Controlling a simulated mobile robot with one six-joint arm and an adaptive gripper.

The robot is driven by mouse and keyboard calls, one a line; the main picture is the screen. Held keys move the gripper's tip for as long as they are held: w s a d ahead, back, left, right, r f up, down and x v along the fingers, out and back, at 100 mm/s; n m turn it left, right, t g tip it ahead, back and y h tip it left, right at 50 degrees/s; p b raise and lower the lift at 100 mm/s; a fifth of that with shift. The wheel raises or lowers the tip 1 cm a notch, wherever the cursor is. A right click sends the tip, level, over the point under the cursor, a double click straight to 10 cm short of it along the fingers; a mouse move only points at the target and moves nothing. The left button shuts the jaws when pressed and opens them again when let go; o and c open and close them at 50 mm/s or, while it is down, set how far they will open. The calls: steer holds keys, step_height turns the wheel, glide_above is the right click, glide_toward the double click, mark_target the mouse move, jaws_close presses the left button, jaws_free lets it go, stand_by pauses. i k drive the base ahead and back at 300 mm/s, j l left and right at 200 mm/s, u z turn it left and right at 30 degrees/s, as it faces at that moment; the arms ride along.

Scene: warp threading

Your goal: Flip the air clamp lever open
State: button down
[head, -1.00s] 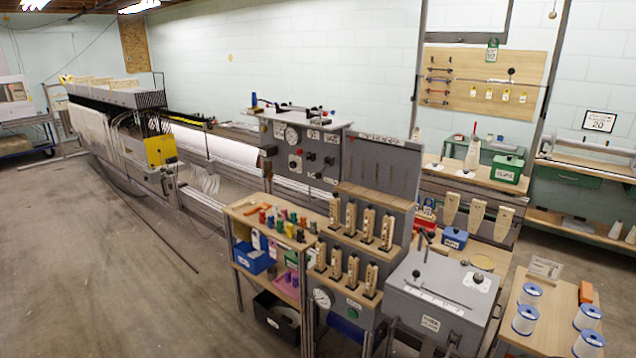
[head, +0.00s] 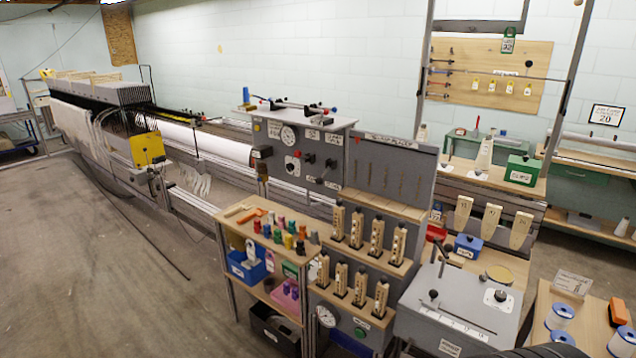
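A grey control panel (head: 272,176) stands near the middle of the head view. On top of the panel lie bars with red and blue ends (head: 290,103). My gripper is not clearly in view; only a dark curved shape shows at the bottom right edge.
A wooden shelf (head: 236,216) with coloured spools stands left of a rack of wooden holders (head: 376,240). A grey box with a lever (head: 470,300) and a table with thread cones (head: 560,316) are at the right. Open floor (head: 90,270) lies on the left.

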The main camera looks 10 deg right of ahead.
mark_target(319, 180)
steer(key=i+j, duration=0.15)
steer(key=i, duration=0.35)
steer(key=i+j+z, duration=0.1)
steer(key=i, duration=0.35)
steer(key=i+j+z, duration=0.1)
steer(key=i, duration=0.4)
steer(key=i+j, duration=0.3)
steer(key=i, duration=0.15)
